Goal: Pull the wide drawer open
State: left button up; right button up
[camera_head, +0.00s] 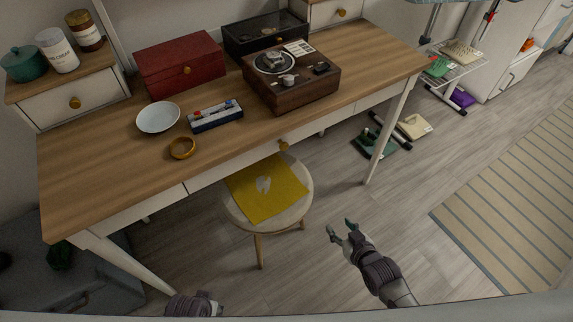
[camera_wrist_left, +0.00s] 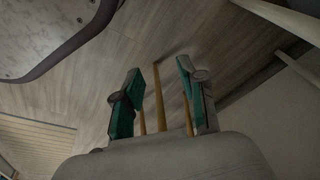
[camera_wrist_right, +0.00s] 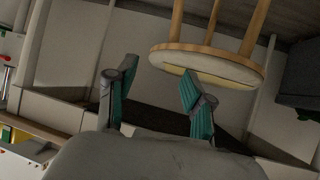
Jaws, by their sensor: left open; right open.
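The wide drawer (camera_head: 218,175) is a white front under the wooden desk top, with a round brass knob (camera_head: 283,146) near its middle. It looks shut, flush with the desk front. My right gripper (camera_head: 341,227) is open and empty, in front of the desk, right of the stool and below the knob in the picture. Its two green-padded fingers also show spread in the right wrist view (camera_wrist_right: 158,95). My left gripper is mostly cut off at the bottom of the head view; in the left wrist view (camera_wrist_left: 158,95) its fingers are apart with nothing between them.
A round stool (camera_head: 303,204) with a yellow cloth (camera_head: 266,189) stands before the drawer.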

jog(key=w+a+r+n+t+y+b, duration=0.1)
jog(key=w+a+r+t+y+b, duration=0.3)
jog(key=r, duration=0.4)
jog(key=n+y+b, duration=0.1)
jog(key=b, duration=0.2)
send_near(285, 148)
jog(key=b+x, duration=0.1)
jog(key=x, duration=0.7)
jog(key=shift+w+f+b, duration=0.1)
jog(key=shift+f+b, duration=0.1)
jog(key=shift+b, duration=0.15)
pick_arm(q)
notch_tip(285, 148, up, 14)
jog(key=t, duration=0.1)
jog(key=shift+w, duration=0.4)
pick_arm(e)
jog(key=shift+w+a, duration=0.35)
jog(key=shift+w, duration=0.15)
pick_arm(q)
jog(key=shift+a, duration=0.1)
pick_arm(e)
grip_shut()
